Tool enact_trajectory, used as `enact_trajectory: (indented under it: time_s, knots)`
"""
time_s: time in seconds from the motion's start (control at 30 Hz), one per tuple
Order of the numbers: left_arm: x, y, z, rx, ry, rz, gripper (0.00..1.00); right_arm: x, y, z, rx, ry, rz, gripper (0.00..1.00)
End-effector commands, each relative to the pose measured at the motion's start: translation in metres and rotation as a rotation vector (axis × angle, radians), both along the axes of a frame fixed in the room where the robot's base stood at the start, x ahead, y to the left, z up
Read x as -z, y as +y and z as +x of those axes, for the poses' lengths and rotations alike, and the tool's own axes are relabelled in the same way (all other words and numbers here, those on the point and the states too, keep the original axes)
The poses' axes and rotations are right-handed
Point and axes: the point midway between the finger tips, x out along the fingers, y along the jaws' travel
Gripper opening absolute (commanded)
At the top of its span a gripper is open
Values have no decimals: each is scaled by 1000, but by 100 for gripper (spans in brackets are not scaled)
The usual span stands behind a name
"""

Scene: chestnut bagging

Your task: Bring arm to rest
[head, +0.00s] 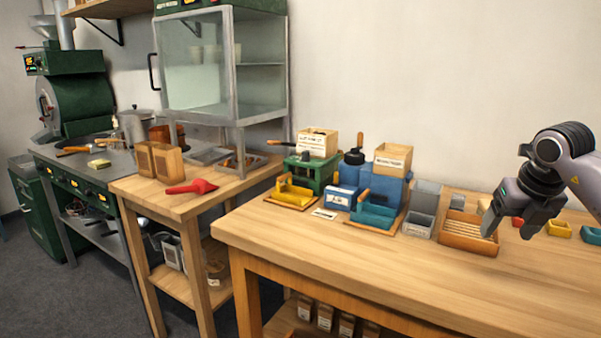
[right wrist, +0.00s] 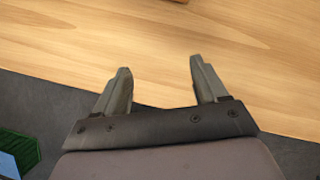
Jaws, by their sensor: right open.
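My right gripper (head: 506,228) hangs at the right of the head view, above the long wooden table (head: 370,270), with its fingers pointing down and to the left. In the right wrist view its two fingers (right wrist: 158,88) are spread apart with nothing between them, over the table's edge and bare wood. My left gripper is not in the head view.
Small yellow (head: 559,229) bins lie right. The table's front is clear. A red scoop (head: 192,187) lies on the left bench.

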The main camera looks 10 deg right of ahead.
Motion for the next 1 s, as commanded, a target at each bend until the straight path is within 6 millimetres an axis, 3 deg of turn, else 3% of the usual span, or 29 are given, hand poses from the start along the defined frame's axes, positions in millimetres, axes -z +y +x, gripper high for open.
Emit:
enact_trajectory:
  time_s: [0.07, 0.3, 0.47, 0.6, 0.7, 0.8, 1.0]
  knots:
    - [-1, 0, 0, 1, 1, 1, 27, 6, 8, 2, -24, 2, 17, 72]
    - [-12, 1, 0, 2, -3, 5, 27, 71, 135, 15, -333, -55, 379, 72]
    - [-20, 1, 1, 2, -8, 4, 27, 95, 225, -1, -448, -115, 728, 72]
    - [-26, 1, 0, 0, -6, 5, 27, 97, 288, -23, -435, -181, 1080, 72]
    - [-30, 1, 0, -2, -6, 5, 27, 91, 316, -36, -347, -231, 1326, 72]
    - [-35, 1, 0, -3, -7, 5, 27, 86, 329, -45, -194, -279, 1553, 72]
    - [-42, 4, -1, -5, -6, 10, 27, 98, 320, -57, 287, -348, 1899, 72]
